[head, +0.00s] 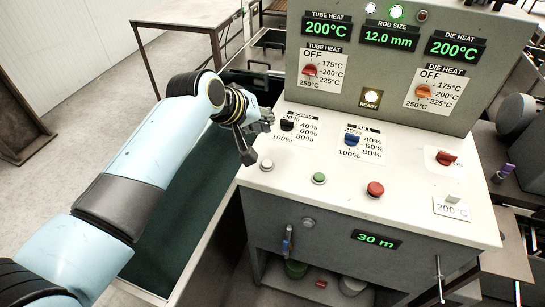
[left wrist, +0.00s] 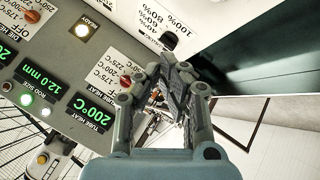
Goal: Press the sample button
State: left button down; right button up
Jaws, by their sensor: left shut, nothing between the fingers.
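The console's sloping white panel (head: 350,205) carries a pale button (head: 266,165), a green button (head: 319,178) and a red button (head: 375,189) in a row near its front edge. I cannot read a label that tells which is the sample button. My left gripper (head: 262,122) is over the panel's left end, beside the screw dial (head: 287,124) and behind the pale button. It is shut and empty, and apart from the row of buttons. In the left wrist view its fingers (left wrist: 180,75) hide part of the panel. My right gripper is not in view.
The upright panel holds a tube heat dial (head: 309,69), a die heat dial (head: 423,90), lit displays and a lit ready lamp (head: 371,97). A blue pull dial (head: 351,140) and another red knob (head: 446,158) rise from the sloping panel. A dark trough (head: 175,240) lies left.

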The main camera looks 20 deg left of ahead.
pick_arm(q)
jog(key=b, duration=0.6)
send_over(265, 161)
notch_tip(265, 161, down, 7)
jog(key=shift+f+b, duration=0.55)
jog(key=shift+f, duration=0.45)
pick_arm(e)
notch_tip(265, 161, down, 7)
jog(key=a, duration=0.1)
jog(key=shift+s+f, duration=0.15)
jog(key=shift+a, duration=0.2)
pick_arm(q)
jog(key=shift+f, duration=0.1)
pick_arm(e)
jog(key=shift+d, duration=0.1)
